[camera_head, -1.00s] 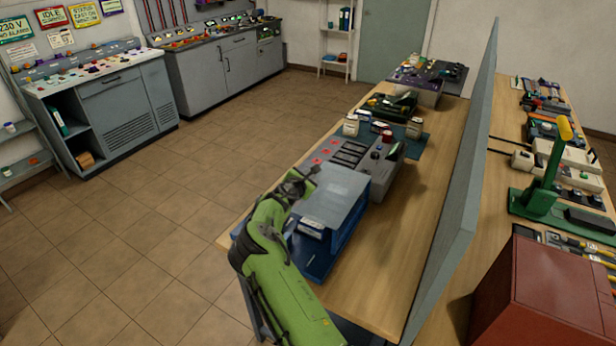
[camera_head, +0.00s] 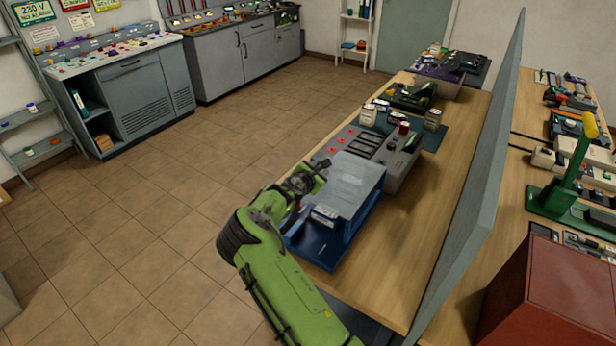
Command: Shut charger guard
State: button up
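A blue unit (camera_head: 330,251) stands at the near left edge of the wooden bench, and I take it to be the charger. A grey-blue box-like cover (camera_head: 356,182), which looks like its guard, stands over its far part. The front of the blue base lies uncovered, with a small pale labelled item (camera_head: 325,214) at the cover's near side. My gripper (camera_head: 318,170) is at the cover's upper left edge, close to it; I cannot tell whether they touch. Its fingers are small and dark here, so their opening is unclear. My green arm hides part of the unit's left side.
Behind the cover stands a grey panel with red marks and dark slots (camera_head: 372,148). Jars (camera_head: 368,115) and tools sit farther back. A tall grey divider (camera_head: 480,190) runs along the bench's right side. The tiled floor (camera_head: 150,230) to the left is clear.

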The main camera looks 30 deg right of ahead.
jog(key=v, duration=1.1)
jog(key=shift+a+r, duration=0.25)
jog(key=shift+a, duration=0.05)
jog(key=shift+w, duration=0.1)
jog(key=s+a+r+m+g+y, duration=0.1)
jog(key=s+a+r+m+y, duration=0.2)
jog(key=s, duration=0.9)
jog(key=s+a+r+m+g+y, duration=0.1)
jog(key=s+a+r+m+y, duration=0.3)
jog(key=s+a+m, duration=0.5)
jog(key=s+a+r+m+g+y, duration=0.1)
jog(key=s+a+r+m+y, duration=0.3)
jog(key=s, duration=1.2)
notch_tip(320, 180, up, 3)
jog(key=a+m, duration=0.2)
jog(key=m, duration=0.2)
jog(key=shift+s+r+b, duration=0.2)
jog(key=shift+s+b, duration=0.1)
jog(key=shift+s, duration=0.1)
